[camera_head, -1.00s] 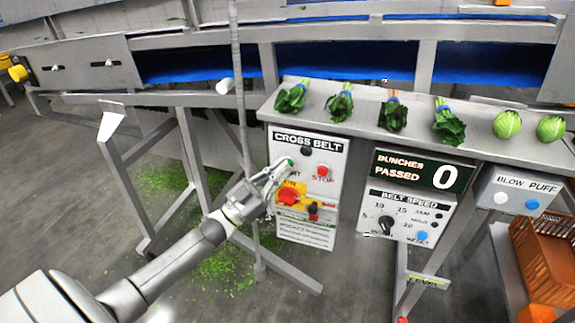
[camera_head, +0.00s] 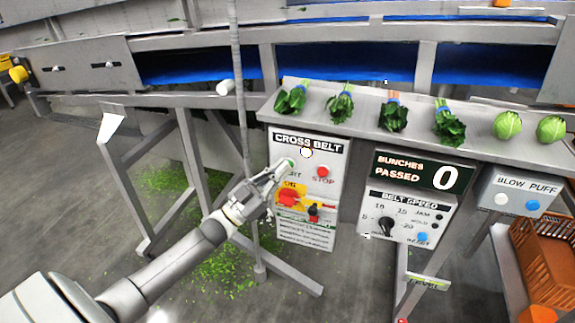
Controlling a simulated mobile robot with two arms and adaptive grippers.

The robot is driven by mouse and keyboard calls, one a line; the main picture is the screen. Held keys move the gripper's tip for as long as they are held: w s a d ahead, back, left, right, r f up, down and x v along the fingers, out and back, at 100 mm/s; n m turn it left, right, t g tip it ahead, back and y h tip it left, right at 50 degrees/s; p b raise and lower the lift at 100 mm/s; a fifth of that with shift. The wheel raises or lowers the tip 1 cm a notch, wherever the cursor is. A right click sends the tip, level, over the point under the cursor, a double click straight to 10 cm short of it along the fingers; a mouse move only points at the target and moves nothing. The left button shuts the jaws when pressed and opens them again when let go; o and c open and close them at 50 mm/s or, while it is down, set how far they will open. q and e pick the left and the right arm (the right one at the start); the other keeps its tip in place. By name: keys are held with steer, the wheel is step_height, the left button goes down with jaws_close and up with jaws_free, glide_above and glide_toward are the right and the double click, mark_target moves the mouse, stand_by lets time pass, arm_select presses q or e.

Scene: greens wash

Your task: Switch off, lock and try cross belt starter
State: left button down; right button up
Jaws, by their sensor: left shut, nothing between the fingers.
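The cross belt starter (camera_head: 335,170) is a light grey box with a "CROSS BELT" label, below the shelf in the middle. Its round lamp (camera_head: 306,151) shows bright white. The red stop button (camera_head: 322,171) is clear of my gripper. My left gripper (camera_head: 286,165) is shut and empty, with its fingertips at the green start button (camera_head: 291,162), partly covering the "START" label. The red switch handle (camera_head: 287,197) is on a yellow plate marked "ON", close beside my fingers; its exact angle is hard to tell. A small red and dark item (camera_head: 314,211), perhaps a padlock, is at lower right.
A grey post (camera_head: 238,90) stands left of the starter, close to my arm. The shelf (camera_head: 365,125) above holds several green bunches. Green scraps lie on the floor.

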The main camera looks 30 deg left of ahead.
arm_select(q)
steer(key=shift+s+d+p, duration=0.2)
steer(key=shift+s+p, duration=0.15)
steer(key=shift+s, duration=0.3)
steer(key=s+p, duration=0.1)
steer(key=s, duration=0.1)
steer(key=s+d+p, duration=0.1)
steer(key=s+p, duration=0.1)
steer(key=s, duration=0.1)
stand_by(0.8)
